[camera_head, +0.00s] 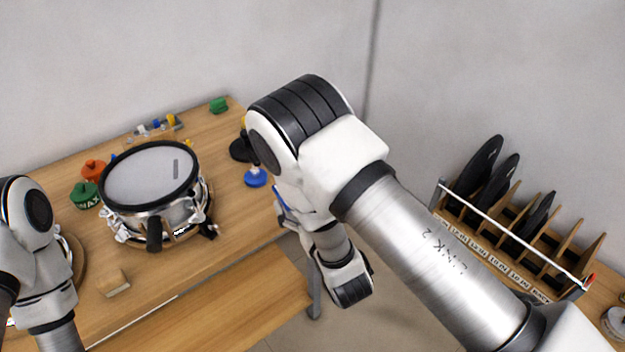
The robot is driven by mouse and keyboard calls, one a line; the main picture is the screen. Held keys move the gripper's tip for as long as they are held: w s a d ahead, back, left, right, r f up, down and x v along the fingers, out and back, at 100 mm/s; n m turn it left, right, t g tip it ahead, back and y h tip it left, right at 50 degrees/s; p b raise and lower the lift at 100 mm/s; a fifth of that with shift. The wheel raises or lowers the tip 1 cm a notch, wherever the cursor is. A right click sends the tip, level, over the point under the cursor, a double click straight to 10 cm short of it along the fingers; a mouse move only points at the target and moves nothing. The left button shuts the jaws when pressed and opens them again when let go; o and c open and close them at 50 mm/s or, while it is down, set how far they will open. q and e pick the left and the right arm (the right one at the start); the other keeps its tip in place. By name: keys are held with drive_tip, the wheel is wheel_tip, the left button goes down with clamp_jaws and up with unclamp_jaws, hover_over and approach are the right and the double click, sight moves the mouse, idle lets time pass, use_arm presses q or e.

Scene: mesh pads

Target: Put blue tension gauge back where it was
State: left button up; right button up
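A round blue object (256,178) with a knob on top sits on the right part of the wooden table, close to my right arm; it looks like the blue tension gauge, though this is not certain. My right arm crosses the middle of the view and bends down at the table's right edge; its gripper is not visible. A small blue strip (280,197) shows beside this arm, mostly hidden, and I cannot tell what it belongs to. My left arm shows at the lower left, with its gripper not visible.
A drum (150,177) stands on the table (190,265). Green (85,195) and orange (93,169) round pieces lie left of it. A dark round object (241,150) is behind the blue one. A slotted rack (515,235) with black discs stands at right. A wood block (113,283) lies in front.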

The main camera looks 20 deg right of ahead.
drive_tip(key=w+b, duration=0.1)
drive_tip(key=b, duration=0.1)
drive_tip(key=w+f+b, duration=0.1)
drive_tip(key=b, duration=0.1)
drive_tip(key=shift+d+f+b, duration=0.2)
drive_tip(key=shift+d+b, duration=0.15)
drive_tip(key=shift+d, duration=0.05)
drive_tip(key=w+d, duration=0.1)
drive_tip(key=w, duration=0.3)
drive_tip(key=w+d, duration=0.2)
drive_tip(key=w, duration=0.2)
drive_tip(key=w+d+b, duration=0.1)
drive_tip(key=w+d, duration=0.1)
drive_tip(key=w, duration=0.2)
drive_tip(key=shift+w+f, duration=0.1)
drive_tip(key=shift+w, duration=0.05)
wheel_tip(320, 180, down, 4)
drive_tip(key=shift+r+b, duration=0.25)
drive_tip(key=shift+b, duration=1)
drive_tip(key=shift+w, duration=0.15)
drive_tip(key=shift+f, duration=0.1)
drive_tip(key=o, duration=1.5)
drive_tip(key=shift+c, duration=0.2)
